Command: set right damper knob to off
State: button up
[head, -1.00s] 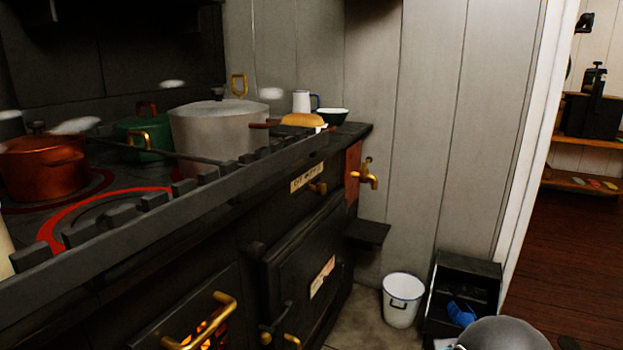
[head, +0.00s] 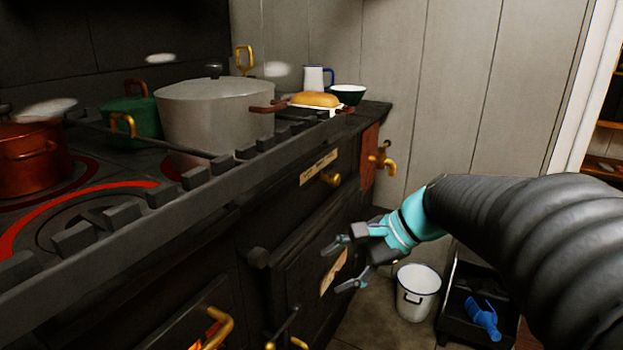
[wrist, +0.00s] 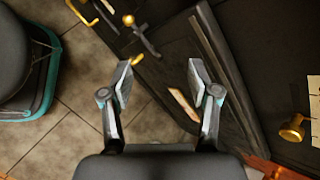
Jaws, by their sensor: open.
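A small brass knob (head: 331,179) sits on the black stove front, beside a pale label plate (head: 318,167) whose writing I cannot read. It looks like the right damper knob, but I cannot confirm this. In the wrist view a brass knob (wrist: 293,130) beside a pale label is at the right edge, clear of my fingers. My gripper (head: 343,264) is open and empty in front of the oven door (head: 300,255), below and slightly right of the knob. In the wrist view my gripper (wrist: 160,78) has both fingers spread apart. The knob's setting is unclear.
A brass tap (head: 383,160) sticks out at the stove's right end. A rail (head: 205,190) edges the stovetop, with a large grey pot (head: 215,115) behind it. A white bucket (head: 417,292) and a dark bin with a blue item (head: 483,318) stand on the floor.

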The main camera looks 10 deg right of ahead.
jog(key=w+d+r+m+t+y, duration=0.1)
jog(key=w+d+m+y, duration=0.15)
jog(key=w, duration=0.25)
jog(key=w+d+r+m+t+y, duration=0.2)
jog(key=w+d+m, duration=0.15)
jog(key=w, duration=0.25)
jog(key=m+t+y, duration=0.2)
jog(key=m+t, duration=0.2)
jog(key=m, duration=0.2)
send_near(338, 180)
jog(key=x, duration=1.1)
jog(key=shift+p, duration=0.3)
jog(key=shift+d, duration=0.1)
grip_shut()
